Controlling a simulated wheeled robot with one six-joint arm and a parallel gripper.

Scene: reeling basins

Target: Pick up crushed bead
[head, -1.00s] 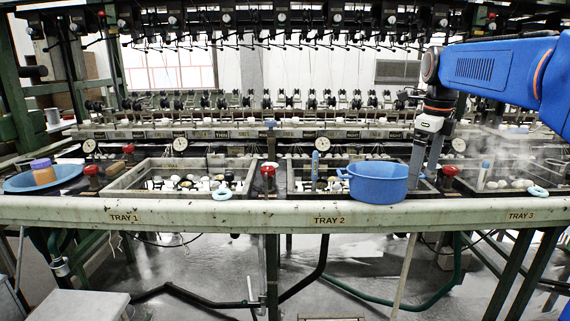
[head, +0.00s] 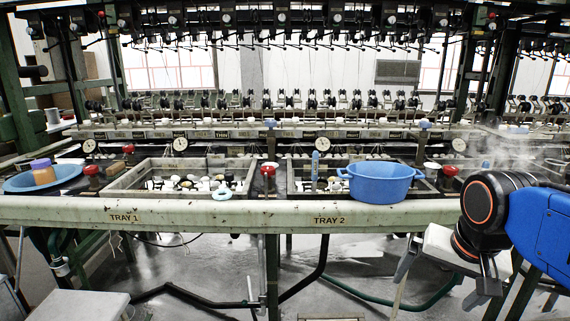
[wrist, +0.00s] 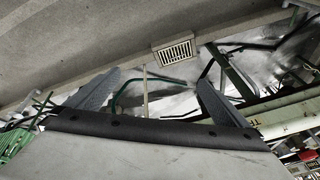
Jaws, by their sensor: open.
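I cannot make out a crushed bead in either view. My gripper (head: 432,288) is at the lower right of the head view, in front of and below the front rail, with its fingers pointing down and apart. In the wrist view my gripper (wrist: 160,77) shows two grey fingers spread wide with nothing between them. Below them are the floor, a drain grate (wrist: 175,50) and dark green pipes. My arm hides the tray 3 area in the head view.
The pale front rail (head: 215,213) runs across the bench. A grey box (head: 75,305) is lower left.

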